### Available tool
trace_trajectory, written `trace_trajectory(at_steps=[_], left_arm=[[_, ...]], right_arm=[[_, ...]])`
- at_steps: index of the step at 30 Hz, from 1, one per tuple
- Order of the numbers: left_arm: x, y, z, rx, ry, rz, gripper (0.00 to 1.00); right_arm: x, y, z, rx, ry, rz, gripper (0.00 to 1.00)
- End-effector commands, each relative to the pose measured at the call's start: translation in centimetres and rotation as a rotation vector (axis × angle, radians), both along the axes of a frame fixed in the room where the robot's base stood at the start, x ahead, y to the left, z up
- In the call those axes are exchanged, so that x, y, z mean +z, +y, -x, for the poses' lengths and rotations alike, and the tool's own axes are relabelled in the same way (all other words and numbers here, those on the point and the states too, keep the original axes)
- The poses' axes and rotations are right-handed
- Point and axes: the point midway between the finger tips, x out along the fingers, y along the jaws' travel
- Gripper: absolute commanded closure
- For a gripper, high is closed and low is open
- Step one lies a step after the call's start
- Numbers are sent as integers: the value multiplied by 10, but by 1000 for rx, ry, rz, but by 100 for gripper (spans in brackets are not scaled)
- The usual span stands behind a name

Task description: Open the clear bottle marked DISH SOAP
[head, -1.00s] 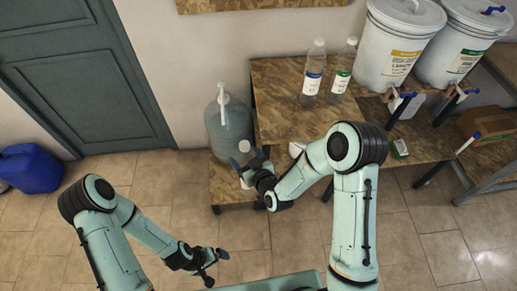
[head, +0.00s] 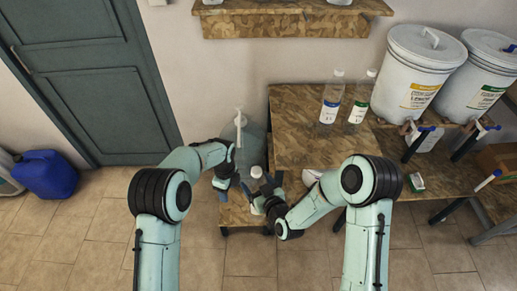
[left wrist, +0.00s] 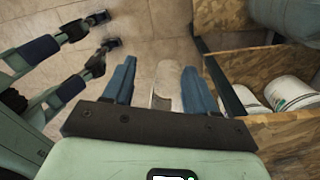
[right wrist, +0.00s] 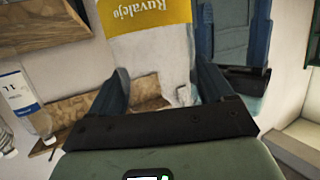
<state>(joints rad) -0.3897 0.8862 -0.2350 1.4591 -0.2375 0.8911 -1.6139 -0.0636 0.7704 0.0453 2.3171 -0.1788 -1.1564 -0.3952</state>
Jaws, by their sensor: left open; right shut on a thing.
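My right gripper (head: 262,193) is shut on a bottle with a white cap (head: 256,171), held upright beside the low wooden stand. In the right wrist view this bottle (right wrist: 160,50) is pale and see-through, with a yellow label reading "Ruvalejo"; no DISH SOAP wording shows. My left gripper (head: 235,188) is open, just left of the bottle. In the left wrist view a pale cylinder (left wrist: 164,85) shows between its open fingers; contact cannot be told. Two clear bottles with white caps stand on the wooden table, one with a blue label (head: 331,98), one with a green label (head: 360,103); their wording is unreadable.
A large bluish jug (head: 249,140) with a white pump stands behind my grippers. Two white drums (head: 414,75) with taps stand at the right of the table (head: 300,125). A wall shelf (head: 290,20) is above. A blue canister (head: 47,174) stands on the floor at left.

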Motion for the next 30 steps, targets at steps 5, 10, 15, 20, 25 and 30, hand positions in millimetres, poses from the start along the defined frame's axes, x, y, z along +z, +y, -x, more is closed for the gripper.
trace_trajectory(at_steps=[5, 10, 15, 20, 25, 30], left_arm=[[84, -39, -18, -329, -28, -26, 43], [156, -69, -16, -597, -33, -45, 43], [202, -92, -2, -753, -33, -13, 43], [218, -106, 8, -799, -34, 34, 43], [208, -109, 11, -809, -30, 45, 43], [180, -109, 11, -807, -28, 44, 43]], right_arm=[[0, 0, 0, 0, 0, 0, 100], [0, 0, 0, 0, 0, 0, 100], [0, 0, 0, 0, 0, 0, 100], [0, 0, 0, 0, 0, 0, 100], [0, 0, 0, 0, 0, 0, 100], [0, 0, 0, 0, 0, 0, 100]])
